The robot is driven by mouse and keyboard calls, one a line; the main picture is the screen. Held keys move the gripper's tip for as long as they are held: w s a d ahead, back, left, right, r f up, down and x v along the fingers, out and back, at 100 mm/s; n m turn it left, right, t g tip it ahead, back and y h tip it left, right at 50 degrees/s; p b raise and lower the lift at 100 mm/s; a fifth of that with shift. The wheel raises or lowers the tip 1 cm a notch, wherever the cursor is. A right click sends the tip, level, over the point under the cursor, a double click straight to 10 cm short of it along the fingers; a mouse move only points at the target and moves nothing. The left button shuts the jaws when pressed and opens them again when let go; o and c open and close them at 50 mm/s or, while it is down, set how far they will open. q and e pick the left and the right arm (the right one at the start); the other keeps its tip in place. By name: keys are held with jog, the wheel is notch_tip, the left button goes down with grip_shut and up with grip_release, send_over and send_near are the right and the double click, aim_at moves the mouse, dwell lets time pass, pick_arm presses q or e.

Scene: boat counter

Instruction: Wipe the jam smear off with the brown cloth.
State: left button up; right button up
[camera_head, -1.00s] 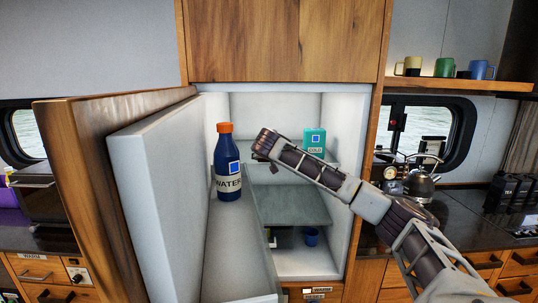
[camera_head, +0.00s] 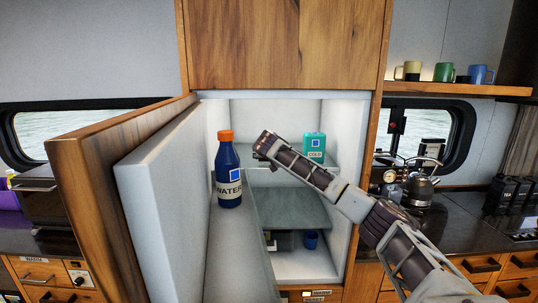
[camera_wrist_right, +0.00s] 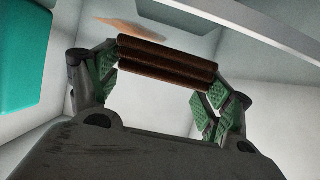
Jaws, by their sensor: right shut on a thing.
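My right gripper (camera_head: 264,147) reaches from the right into the open fridge (camera_head: 362,130), at the level of the upper shelf. In the right wrist view its green-padded fingers (camera_wrist_right: 160,75) are shut on the brown cloth (camera_wrist_right: 168,58), a dark brown ribbed bundle spanning between them. An orange-brown patch (camera_wrist_right: 133,29) shows on a pale surface just beyond the cloth; I cannot tell for certain that it is the jam smear. In the head view neither cloth nor smear can be made out. My left gripper is not in view.
A blue WATER bottle (camera_head: 228,175) with an orange cap stands left of the gripper, by the open door (camera_head: 165,190). A teal COLD carton (camera_head: 314,147) stands right on the upper shelf, close in the wrist view (camera_wrist_right: 30,55). A blue cup (camera_head: 311,240) stands low inside.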

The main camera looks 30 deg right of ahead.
jog(key=shift+w+d, duration=0.35)
jog(key=shift+w, duration=0.25)
jog(key=shift+w+d, duration=0.35)
jog(key=shift+w, duration=0.2)
jog(key=shift+f+b, duration=0.65)
jog(key=shift+f, duration=0.4)
dwell(0.8)
jog(key=shift+s+d, duration=0.1)
jog(key=shift+d, duration=0.05)
jog(key=shift+s+d, duration=0.4)
jog(key=shift+d, duration=0.25)
jog(key=shift+s+d, duration=0.4)
jog(key=shift+d, duration=0.25)
jog(key=shift+s+d, duration=0.1)
jog(key=shift+d, duration=0.05)
jog(key=shift+s+d+r, duration=0.1)
jog(key=shift+s+d, duration=0.3)
jog(key=shift+d, duration=0.35)
jog(key=shift+s+d, duration=0.4)
jog(key=shift+d, duration=0.3)
